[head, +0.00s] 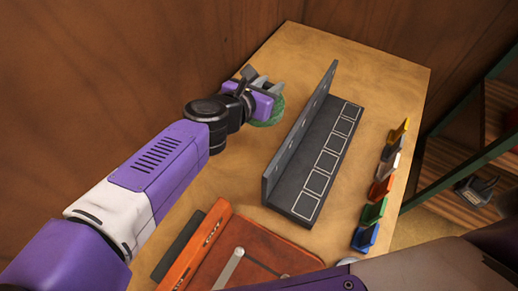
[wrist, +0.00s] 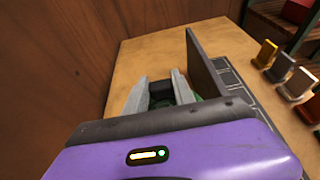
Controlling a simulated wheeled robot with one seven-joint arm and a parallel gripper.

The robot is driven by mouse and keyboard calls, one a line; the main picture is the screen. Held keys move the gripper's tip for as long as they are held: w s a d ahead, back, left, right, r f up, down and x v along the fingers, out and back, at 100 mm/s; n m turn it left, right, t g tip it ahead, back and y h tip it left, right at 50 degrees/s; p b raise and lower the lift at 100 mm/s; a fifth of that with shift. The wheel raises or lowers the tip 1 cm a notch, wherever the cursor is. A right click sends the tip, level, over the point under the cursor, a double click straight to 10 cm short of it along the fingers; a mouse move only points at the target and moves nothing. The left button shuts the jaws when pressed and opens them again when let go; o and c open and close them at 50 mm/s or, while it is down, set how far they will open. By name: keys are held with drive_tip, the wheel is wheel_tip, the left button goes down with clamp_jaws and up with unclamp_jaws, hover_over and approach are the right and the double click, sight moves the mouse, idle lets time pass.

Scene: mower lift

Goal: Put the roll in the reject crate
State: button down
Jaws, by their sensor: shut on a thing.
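My gripper (head: 262,86) is over the left side of the wooden table, left of the dark rack. It is shut on a green roll (head: 271,112), which shows below and beside the fingers. In the wrist view, my gripper (wrist: 160,88) hides most of the roll, and only a little green (wrist: 188,91) shows by the fingers. I cannot tell whether the roll touches the table. No crate is clearly identifiable; a red box (head: 500,103) is partly visible on the shelf at the right edge.
The dark rack (head: 318,155) has an upright wall and a row of white-outlined squares. Several coloured holders (head: 381,188) line the table's right side. An orange-brown board with a metal bar (head: 231,265) lies at the front. The table's far end (head: 385,65) is clear. Wooden walls stand left and behind.

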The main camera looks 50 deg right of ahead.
wheel_tip(320, 180, down, 18)
drive_tip(key=shift+r, duration=0.1)
idle(0.4)
drive_tip(key=shift+f, duration=0.2)
drive_tip(key=c, duration=1)
unclamp_jaws()
drive_tip(key=shift+c, duration=0.2)
drive_tip(key=shift+r, duration=0.15)
